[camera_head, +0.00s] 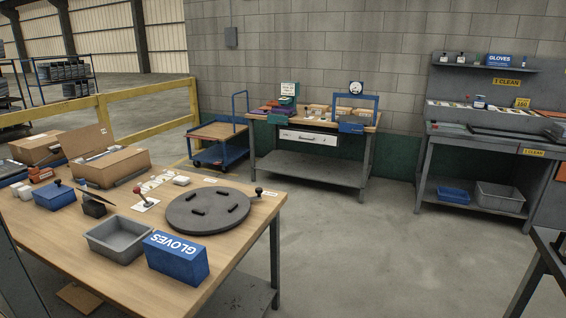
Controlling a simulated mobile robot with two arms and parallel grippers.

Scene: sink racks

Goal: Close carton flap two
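A brown cardboard carton (118,167) sits at the far left part of the wooden workbench (135,270). One of its flaps (86,140) stands raised at its back left side. I see pale contents at its opening. A second brown carton (36,148) is behind it to the left, and its flap state is hard to make out. No flap carries a readable number. Neither of my grippers is in view.
A round dark turntable (208,210), a grey tray (118,238), a blue gloves box (178,259) and a blue bin (55,196) occupy the bench. A yellow railing (140,94) runs behind it. Open concrete floor (345,240) lies to the right.

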